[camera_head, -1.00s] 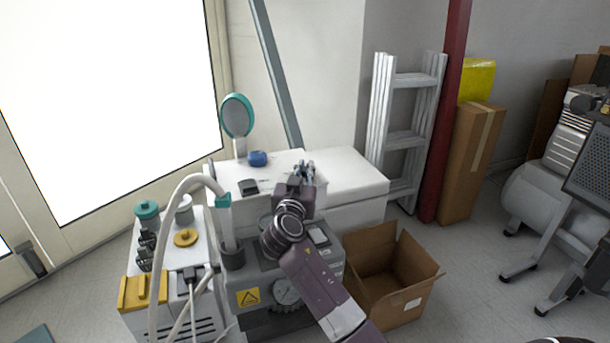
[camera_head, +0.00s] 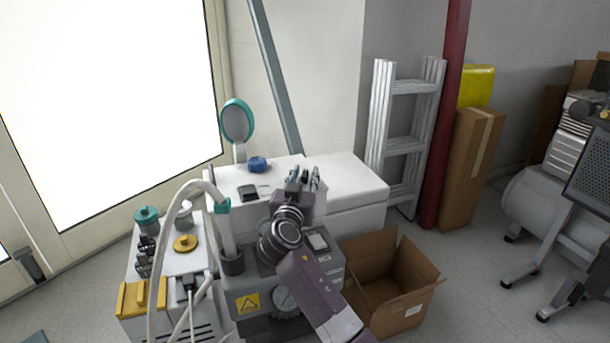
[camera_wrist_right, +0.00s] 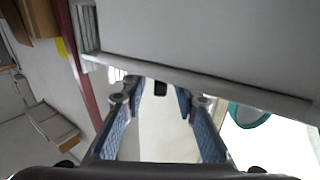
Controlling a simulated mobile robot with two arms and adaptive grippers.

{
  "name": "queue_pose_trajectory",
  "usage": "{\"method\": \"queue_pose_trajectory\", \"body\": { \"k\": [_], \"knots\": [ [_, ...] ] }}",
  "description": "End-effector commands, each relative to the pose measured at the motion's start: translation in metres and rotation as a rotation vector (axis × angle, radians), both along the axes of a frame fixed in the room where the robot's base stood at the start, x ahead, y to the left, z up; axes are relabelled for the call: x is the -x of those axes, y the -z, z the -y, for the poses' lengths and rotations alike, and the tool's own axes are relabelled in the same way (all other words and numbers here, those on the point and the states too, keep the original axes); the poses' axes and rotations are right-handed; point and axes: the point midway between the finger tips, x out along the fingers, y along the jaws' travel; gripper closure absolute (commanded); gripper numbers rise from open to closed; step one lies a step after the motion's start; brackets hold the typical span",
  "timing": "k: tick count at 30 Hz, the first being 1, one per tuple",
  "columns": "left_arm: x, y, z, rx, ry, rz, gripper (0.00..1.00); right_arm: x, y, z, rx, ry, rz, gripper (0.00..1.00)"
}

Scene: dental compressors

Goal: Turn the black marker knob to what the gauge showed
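My right gripper (camera_head: 304,178) is over the white cabinet top, pointing toward the wall. In the right wrist view its two blue-padded fingers (camera_wrist_right: 157,95) stand apart. A small dark object (camera_wrist_right: 160,88) shows between them beyond the tips; I cannot tell whether it is the marker knob or whether it is touched. A black item (camera_head: 248,192) lies on the cabinet left of the gripper, apart from it. My left gripper is out of view.
The white cabinet (camera_head: 352,178) carries a teal-rimmed mirror (camera_head: 237,122) and a blue item (camera_head: 257,164). A hose (camera_head: 160,265) rises at left beside yellow and teal caps. An open cardboard box (camera_head: 405,308) stands right of the grey machine (camera_head: 325,268).

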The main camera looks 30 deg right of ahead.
Motion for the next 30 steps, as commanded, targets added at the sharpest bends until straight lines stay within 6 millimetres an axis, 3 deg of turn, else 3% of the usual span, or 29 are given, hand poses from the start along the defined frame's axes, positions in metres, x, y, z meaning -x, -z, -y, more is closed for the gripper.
{"method": "queue_pose_trajectory", "body": {
  "k": [16,22,30],
  "knots": [
    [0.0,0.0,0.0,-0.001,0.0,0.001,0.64,0.071,0.002,-0.07,-0.004,-0.002,-0.002,0.72],
    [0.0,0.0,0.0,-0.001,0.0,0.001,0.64,0.083,0.001,-0.081,-0.001,0.0,-0.001,0.72],
    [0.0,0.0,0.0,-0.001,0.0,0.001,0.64,0.084,0.0,-0.082,-0.001,0.0,-0.001,0.72]
  ]
}}
